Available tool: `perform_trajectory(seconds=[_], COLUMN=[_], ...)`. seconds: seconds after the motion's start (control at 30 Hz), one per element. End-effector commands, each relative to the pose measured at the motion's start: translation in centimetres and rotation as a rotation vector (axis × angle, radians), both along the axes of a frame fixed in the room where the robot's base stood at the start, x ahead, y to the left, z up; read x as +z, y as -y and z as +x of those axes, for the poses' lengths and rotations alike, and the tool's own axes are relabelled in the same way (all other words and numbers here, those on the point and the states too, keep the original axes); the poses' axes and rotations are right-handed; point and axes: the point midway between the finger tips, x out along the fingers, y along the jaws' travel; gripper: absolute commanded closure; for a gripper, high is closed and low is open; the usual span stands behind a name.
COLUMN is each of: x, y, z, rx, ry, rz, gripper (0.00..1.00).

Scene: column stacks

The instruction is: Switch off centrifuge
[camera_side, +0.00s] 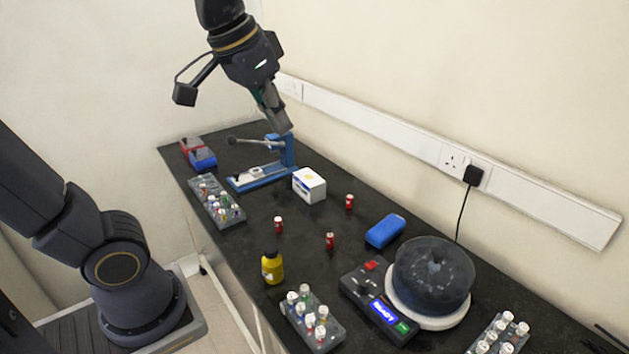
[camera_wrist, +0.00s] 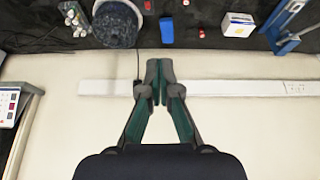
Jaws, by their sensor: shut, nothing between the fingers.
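The centrifuge (camera_side: 432,276) stands at the near right of the black bench, with a dark translucent lid on a white round base. Its grey control box (camera_side: 380,304) sits at its left, with a red switch (camera_side: 371,265) and a lit blue and green display (camera_side: 389,314). In the wrist view the centrifuge (camera_wrist: 117,24) is at the top left. My gripper (camera_side: 284,127) is shut and empty, high over the far part of the bench by the blue press, well away from the centrifuge. The wrist view shows its fingertips together (camera_wrist: 160,80).
A blue lever press (camera_side: 262,174), a white box (camera_side: 309,186), a blue block (camera_side: 385,231), small red vials (camera_side: 329,241) and a yellow bottle (camera_side: 272,267) stand on the bench. Vial racks (camera_side: 312,318) line the edges. A black plug (camera_side: 473,175) with its cable is on the wall trunking.

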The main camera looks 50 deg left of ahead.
Motion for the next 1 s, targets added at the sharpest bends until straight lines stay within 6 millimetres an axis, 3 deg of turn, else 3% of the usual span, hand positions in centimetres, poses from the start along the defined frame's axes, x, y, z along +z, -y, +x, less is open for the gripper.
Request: perform_trajectory(seconds=[0.03,0.17,0.37,0.57,0.7,0.83,1.0], x=[0.4,0.8,-1.7,-7.6,-13.2,-18.4,-23.4], y=[0.2,0.7,1.8,3.0,3.8,4.4,4.8], z=[2.0,6.7,13.9,20.1,23.0,24.4,24.2], rx=[-0.001,-0.001,-0.006,-0.014,-0.022,-0.031,-0.036], ry=[-0.032,-0.109,-0.233,-0.366,-0.459,-0.532,-0.615], rz=[-0.002,-0.006,-0.008,-0.007,-0.004,0.001,0.006], gripper=[1.0,1.0,1.0,1.0,1.0,1.0,1.0])
